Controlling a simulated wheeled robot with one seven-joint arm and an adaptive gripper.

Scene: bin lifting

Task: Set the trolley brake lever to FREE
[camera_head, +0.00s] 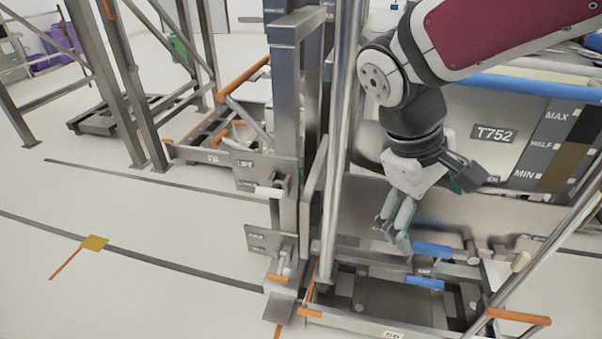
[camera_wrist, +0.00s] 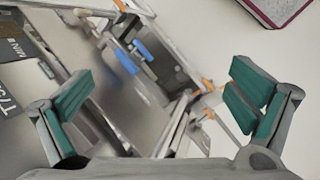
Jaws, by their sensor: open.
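My gripper (camera_head: 437,212) is open and empty, with its fingers wide apart, in front of the steel bin (camera_head: 490,135) and above the low frame. In the wrist view its green-padded fingers (camera_wrist: 160,98) have nothing between them. Below and beside it, two blue bars (camera_head: 432,250) flank a small dark label on the low frame. They also show in the wrist view (camera_wrist: 124,57), beyond the fingers and apart from them. A lower plate (camera_head: 264,240) with small lettering is on the column, above an orange-ended lever (camera_head: 279,277). I cannot tell which part is the brake lever or read its setting.
An upper plate (camera_head: 250,170) marked LIFT carries a pale handle. A bright vertical pole (camera_head: 340,130) stands left of my arm. An orange-tipped bar (camera_head: 518,316) juts out at lower right. Open floor (camera_head: 150,250) lies to the left.

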